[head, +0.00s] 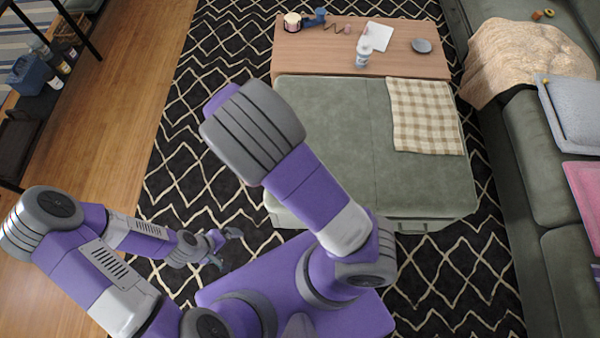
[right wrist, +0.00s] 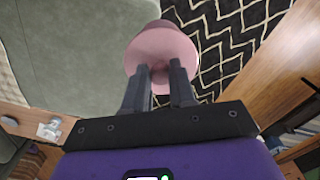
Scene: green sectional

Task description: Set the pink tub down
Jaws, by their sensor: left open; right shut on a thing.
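The pink tub (right wrist: 160,47) shows in the right wrist view, at the tips of my right gripper (right wrist: 160,68). The two dark fingers are shut on it. The tub is seen past the side of the green ottoman, with the patterned rug beyond. In the head view my right arm hides the right gripper and the held tub. My left gripper (head: 224,247) is open and empty, low over the rug on the left of my base. The green ottoman (head: 330,130) stands in front of me, its grey-green top mostly bare.
A checked cloth (head: 425,115) lies on the ottoman's right side. Behind it, a wooden coffee table (head: 340,60) holds a jar (head: 292,22), a white bottle (head: 363,52), paper and a dark dish (head: 421,45). A green sofa (head: 535,140) stands right; a dark shelf is left.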

